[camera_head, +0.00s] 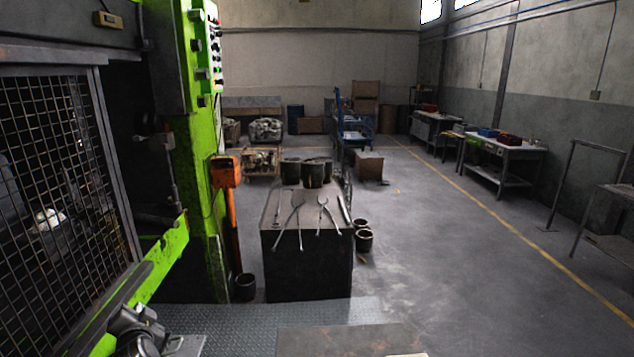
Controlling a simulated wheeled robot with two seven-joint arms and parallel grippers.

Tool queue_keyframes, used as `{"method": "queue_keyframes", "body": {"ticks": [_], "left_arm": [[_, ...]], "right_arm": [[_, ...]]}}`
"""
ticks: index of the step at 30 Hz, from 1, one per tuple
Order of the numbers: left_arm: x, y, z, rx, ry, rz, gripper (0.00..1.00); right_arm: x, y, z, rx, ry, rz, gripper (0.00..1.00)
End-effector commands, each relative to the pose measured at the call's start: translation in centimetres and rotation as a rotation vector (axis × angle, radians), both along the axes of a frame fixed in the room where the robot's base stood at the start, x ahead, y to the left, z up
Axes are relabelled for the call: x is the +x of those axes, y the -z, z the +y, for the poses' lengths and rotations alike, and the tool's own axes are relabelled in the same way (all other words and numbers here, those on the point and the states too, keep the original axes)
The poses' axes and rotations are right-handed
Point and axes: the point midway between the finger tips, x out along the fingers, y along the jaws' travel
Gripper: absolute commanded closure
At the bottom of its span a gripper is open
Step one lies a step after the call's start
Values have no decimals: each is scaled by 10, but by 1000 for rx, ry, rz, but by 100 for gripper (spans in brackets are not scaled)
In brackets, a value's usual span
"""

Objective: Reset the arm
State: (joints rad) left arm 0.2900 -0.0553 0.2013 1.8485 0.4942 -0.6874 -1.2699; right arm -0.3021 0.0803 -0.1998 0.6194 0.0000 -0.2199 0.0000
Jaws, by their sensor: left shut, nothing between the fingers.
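My left gripper (140,326) shows at the bottom left edge, partly cut off by the frame. It is shut with nothing in it. It is close to the lower green frame of the press (185,150) and in front of the mesh guard (60,170). My right gripper is not in view.
A dark block table (305,265) with tongs (322,212) and dark pots (313,173) stands ahead. An orange post (226,172) stands beside the press. A tread-plate step (240,318) and a brown flat surface (345,341) lie in front.

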Motion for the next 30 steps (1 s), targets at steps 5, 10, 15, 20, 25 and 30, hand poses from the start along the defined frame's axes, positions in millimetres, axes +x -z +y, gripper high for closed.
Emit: {"method": "queue_keyframes", "body": {"ticks": [5,10,15,20,25,30], "left_arm": [[-93,90,-78,-315,153,189,100],[-190,142,-134,-554,158,402,100],[-249,155,-167,-744,90,502,100],[-317,172,-182,-752,48,670,100],[-370,174,-195,-805,-18,776,100],[-373,223,-200,-819,-39,813,100]], "right_arm": [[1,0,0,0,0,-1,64],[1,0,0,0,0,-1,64],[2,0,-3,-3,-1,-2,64],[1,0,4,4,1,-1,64],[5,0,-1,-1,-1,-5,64],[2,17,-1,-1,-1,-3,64]]}}
